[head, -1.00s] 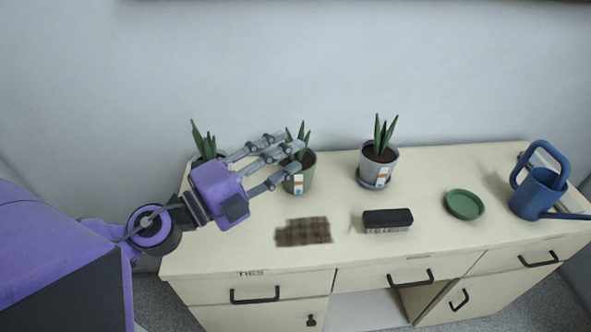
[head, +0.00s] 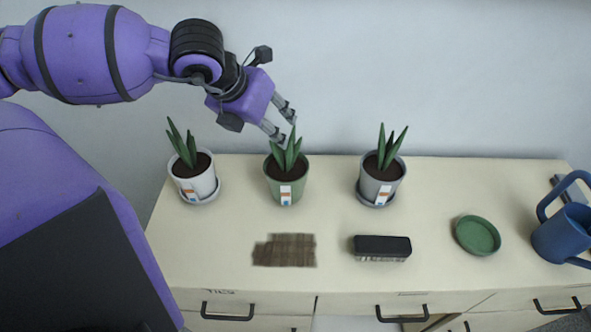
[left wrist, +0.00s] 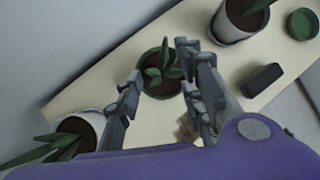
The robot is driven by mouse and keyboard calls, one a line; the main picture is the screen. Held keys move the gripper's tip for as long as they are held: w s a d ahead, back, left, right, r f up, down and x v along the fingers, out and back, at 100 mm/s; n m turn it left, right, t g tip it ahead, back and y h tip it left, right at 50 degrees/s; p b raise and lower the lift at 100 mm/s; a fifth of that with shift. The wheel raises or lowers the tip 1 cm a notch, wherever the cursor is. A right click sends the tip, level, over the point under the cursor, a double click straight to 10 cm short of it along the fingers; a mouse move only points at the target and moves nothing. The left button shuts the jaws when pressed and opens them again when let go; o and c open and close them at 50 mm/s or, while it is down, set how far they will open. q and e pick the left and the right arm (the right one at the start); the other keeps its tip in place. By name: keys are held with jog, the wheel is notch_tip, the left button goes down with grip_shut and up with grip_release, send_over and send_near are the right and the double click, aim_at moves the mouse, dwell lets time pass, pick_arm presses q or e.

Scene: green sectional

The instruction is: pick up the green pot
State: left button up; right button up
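The green pot (head: 286,187) stands upright on the cream cabinet, between a white pot and a grey pot. It holds dark soil and a spiky green plant and has a white label on its front. My left gripper (head: 285,128) is above it, with its fingertips by the tops of the leaves. In the left wrist view the green pot (left wrist: 147,88) shows between the spread fingers of my left gripper (left wrist: 160,90). The fingers are open and hold nothing. My right gripper is in neither view.
The white pot (head: 193,186) is left and the grey pot (head: 381,186) right, each on a saucer. In front lie a brown dirt patch (head: 285,250), a black brush (head: 382,247) and a green saucer (head: 477,235). A blue watering can (head: 562,235) stands far right. The wall is close behind.

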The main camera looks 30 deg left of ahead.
aim_at(285, 166)
pick_arm(q)
jog(key=b+x, duration=0.1)
jog(key=x, duration=0.2)
jog(key=b+x, duration=0.2)
jog(key=x, duration=0.1)
jog(key=shift+s+d+f, duration=0.25)
jog(key=shift+f, duration=0.15)
jog(key=shift+w+f, duration=0.1)
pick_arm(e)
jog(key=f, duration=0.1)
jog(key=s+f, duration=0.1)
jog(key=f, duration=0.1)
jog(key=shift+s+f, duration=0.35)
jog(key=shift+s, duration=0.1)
pick_arm(q)
grip_shut()
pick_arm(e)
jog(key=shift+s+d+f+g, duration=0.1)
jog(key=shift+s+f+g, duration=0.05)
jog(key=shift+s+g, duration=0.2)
